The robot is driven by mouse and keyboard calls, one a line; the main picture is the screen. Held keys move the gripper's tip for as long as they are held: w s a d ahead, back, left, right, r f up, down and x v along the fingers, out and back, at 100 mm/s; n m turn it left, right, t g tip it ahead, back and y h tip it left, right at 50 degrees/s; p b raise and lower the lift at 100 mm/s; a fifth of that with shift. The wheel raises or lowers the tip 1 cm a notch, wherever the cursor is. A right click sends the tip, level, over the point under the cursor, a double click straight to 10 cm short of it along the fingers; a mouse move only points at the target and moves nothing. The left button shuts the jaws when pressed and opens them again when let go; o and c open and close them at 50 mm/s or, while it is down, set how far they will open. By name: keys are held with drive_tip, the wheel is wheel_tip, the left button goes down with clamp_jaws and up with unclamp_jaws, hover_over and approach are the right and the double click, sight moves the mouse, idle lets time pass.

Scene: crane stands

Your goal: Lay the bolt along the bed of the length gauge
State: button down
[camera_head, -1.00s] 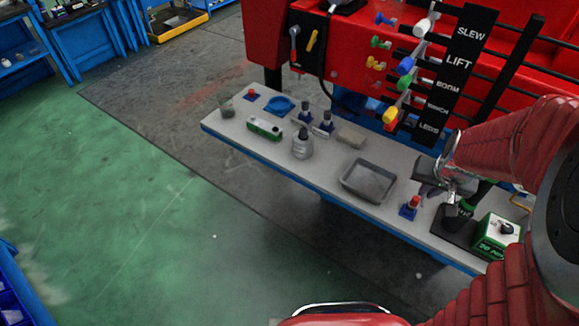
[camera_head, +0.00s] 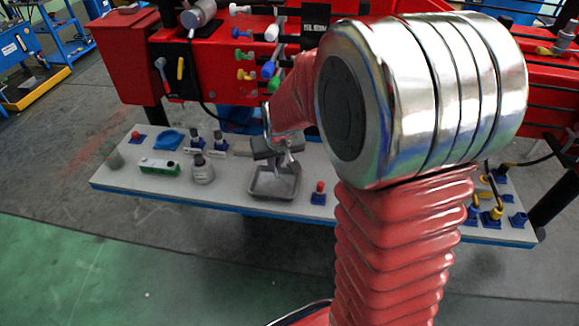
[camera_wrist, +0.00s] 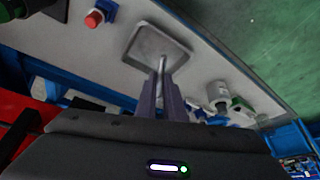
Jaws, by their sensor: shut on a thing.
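My gripper (camera_wrist: 161,85) is shut on a slim grey metal rod, the bolt (camera_wrist: 161,66), which sticks out beyond the fingertips in the wrist view. The bolt's head and far end are hard to make out. In the head view my gripper (camera_head: 284,162) is over the back part of the grey tray (camera_head: 272,194); the tray also shows beyond the fingertips in the wrist view (camera_wrist: 142,52). I cannot tell surely which thing is the length gauge; a green block (camera_head: 159,168) and two blue-based posts stand left of the tray.
The pale bench (camera_head: 240,200) runs across. A grey bottle (camera_head: 203,174) and a blue dish (camera_head: 168,139) stand left of the tray. A red-topped blue stand (camera_head: 318,194) is close on its right. A red machine with levers rises behind.

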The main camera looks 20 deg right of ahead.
drive_tip(key=w+a+f+n, duration=0.1)
drive_tip(key=w+a, duration=0.1)
drive_tip(key=a, duration=0.6)
drive_tip(key=shift+w+f+n+y, duration=0.2)
drive_tip(key=shift+f+n+y, duration=0.1)
drive_tip(key=shift+n, duration=0.1)
drive_tip(key=shift+a, duration=0.15)
